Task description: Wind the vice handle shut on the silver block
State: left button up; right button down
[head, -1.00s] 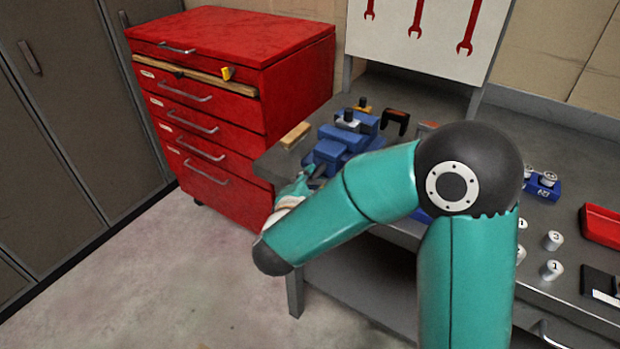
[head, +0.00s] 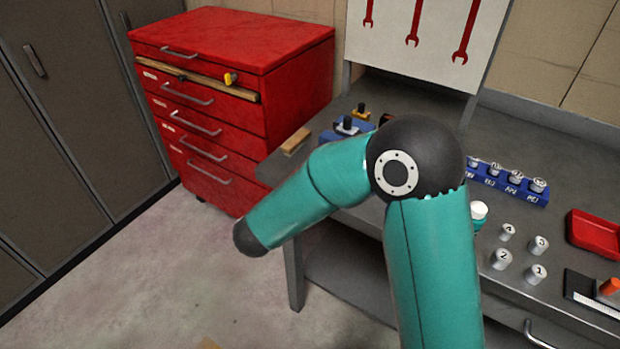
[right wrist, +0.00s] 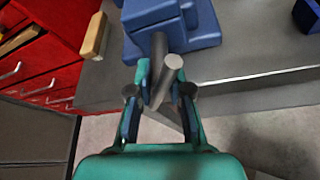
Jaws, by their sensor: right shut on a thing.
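The blue vice (head: 331,134) is at the left end of the workbench, mostly hidden behind my right arm in the head view. A small silver piece with a dark top, likely the silver block (head: 346,128), shows at the vice; its contact with the jaws cannot be made out. In the right wrist view the vice body (right wrist: 200,28) is at the top, with its dark screw and grey handle (right wrist: 166,82) pointing towards me. My right gripper (right wrist: 160,94) is shut on the handle, with a finger on either side. My left gripper is not in view.
A red drawer cabinet (head: 235,42) stands left of the bench. A wooden block (head: 295,141) lies near the bench's left edge. To the right are a blue holder (head: 507,184) with silver cylinders, several loose numbered cylinders and a red tray (head: 597,233).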

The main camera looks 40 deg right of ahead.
jog(key=n+g+p, duration=0.2)
jog(key=n+p, duration=0.1)
jog(key=n+g+h+p, duration=0.1)
jog(key=p, duration=0.1)
jog(key=shift+w+r, duration=0.1)
jog(key=shift+r, duration=0.15)
jog(key=n+g+h+p, duration=0.1)
jog(key=n+p, duration=0.1)
jog(key=shift+f+n+p, duration=0.1)
jog(key=shift+n+p, duration=0.2)
jog(key=shift+p, duration=0.05)
jog(key=shift+f+n+g+p, duration=0.1)
jog(key=shift+n+g+p, duration=0.45)
jog(key=shift+n, duration=0.25)
jog(key=shift+h, duration=0.3)
jog(key=c, duration=1.2)
grip_release()
jog(key=shift+o, duration=0.8)
jog(key=shift+f, duration=0.1)
jog(key=shift+a, duration=0.1)
